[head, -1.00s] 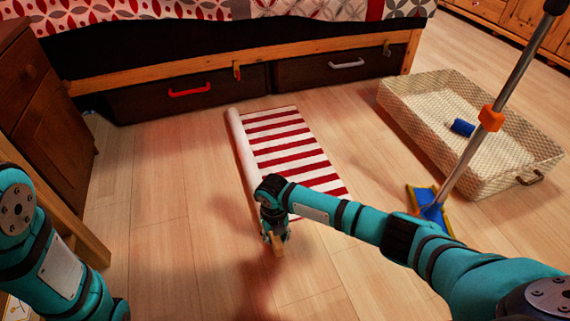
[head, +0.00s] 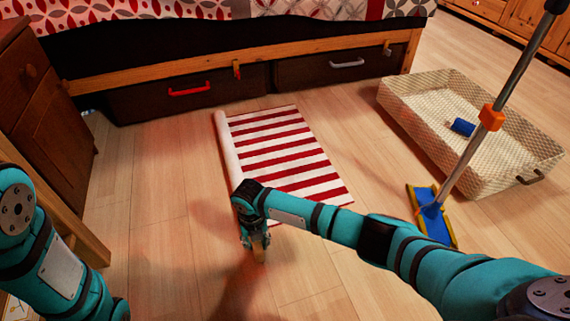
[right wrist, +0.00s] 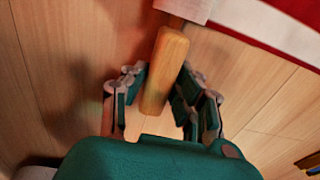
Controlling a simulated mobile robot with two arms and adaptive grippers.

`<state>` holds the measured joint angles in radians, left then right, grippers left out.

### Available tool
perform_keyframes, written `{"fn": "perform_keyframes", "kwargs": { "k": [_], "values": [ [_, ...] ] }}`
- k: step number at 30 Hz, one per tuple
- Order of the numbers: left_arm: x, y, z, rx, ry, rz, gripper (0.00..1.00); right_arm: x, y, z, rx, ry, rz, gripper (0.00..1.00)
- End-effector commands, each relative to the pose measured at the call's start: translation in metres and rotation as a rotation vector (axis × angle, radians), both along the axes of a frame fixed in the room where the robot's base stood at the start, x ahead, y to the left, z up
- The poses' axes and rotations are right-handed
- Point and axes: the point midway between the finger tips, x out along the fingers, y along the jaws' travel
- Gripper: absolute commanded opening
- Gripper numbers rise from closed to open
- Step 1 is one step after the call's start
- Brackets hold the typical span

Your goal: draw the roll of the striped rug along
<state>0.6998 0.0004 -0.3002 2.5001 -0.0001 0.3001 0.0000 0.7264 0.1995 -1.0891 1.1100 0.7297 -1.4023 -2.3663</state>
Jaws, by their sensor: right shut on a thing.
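The striped rug (head: 285,150), red and white, lies partly unrolled on the floor. Its pale roll (head: 228,145) runs along the left edge of the flat part. A wooden handle (right wrist: 166,65) sticks out of the roll's near end, and the end of the roll shows at the top of the right wrist view (right wrist: 186,8). My right gripper (head: 256,244) is shut on this handle, with fingers on both sides of it. My right forearm hides the near end of the roll in the head view. My left gripper is out of view.
Bare floor (head: 165,215) lies left of the roll. A wooden cabinet (head: 50,110) stands at the left, and a bed with drawers (head: 190,98) beyond the rug. A woven tray (head: 410,103) holding a blue roll and a blue-yellow mop head (head: 432,215) are at the right.

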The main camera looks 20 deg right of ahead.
Motion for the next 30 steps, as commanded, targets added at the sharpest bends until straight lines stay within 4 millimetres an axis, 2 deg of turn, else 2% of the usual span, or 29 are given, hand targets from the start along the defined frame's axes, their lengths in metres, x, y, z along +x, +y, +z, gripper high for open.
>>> {"fn": "perform_keyframes", "kwargs": {
  "k": [6, 19, 30],
  "values": [
    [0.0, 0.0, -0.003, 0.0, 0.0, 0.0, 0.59, 0.0, 0.019, 0.0, 0.001, -0.002, 0.001, 0.0],
    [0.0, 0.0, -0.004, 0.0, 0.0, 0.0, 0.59, 0.0, 0.025, 0.0, 0.002, -0.001, 0.001, 0.0],
    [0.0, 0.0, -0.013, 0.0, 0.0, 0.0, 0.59, 0.0, 0.061, -0.001, 0.002, -0.001, 0.002, 0.0]
  ]
}}
